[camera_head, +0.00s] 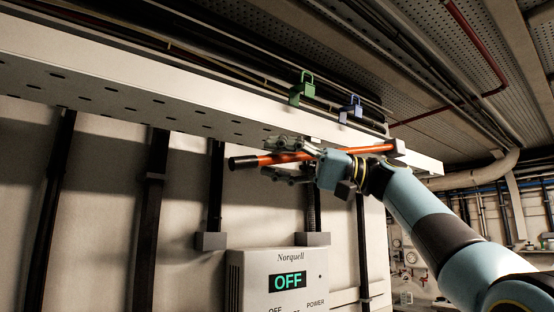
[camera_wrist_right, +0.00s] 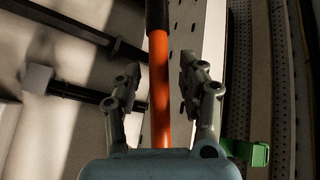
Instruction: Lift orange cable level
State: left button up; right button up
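The orange cable (camera_head: 375,149), a straight bar with a black end (camera_head: 243,162), runs across the head view below the cable tray, rising slightly to the right. In the right wrist view the cable (camera_wrist_right: 159,85) runs lengthwise between my right gripper's fingers. My right gripper (camera_head: 270,158) reaches in from the right, with one finger above the cable and one below. In the wrist view the gripper (camera_wrist_right: 160,72) is open, with a gap on each side of the cable. Part of the cable is hidden behind the gripper. My left gripper is not in view.
The perforated cable tray (camera_head: 150,85) runs just above, carrying dark cables. A green clip (camera_head: 302,88) and a blue clip (camera_head: 350,110) sit on its edge. A Norquell box (camera_head: 245,275) reading OFF is on the wall below. Dark vertical struts (camera_head: 152,200) line the wall.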

jog(key=shift+d, duration=0.15)
jog(key=v, duration=1.1)
jog(key=shift+d, duration=0.35)
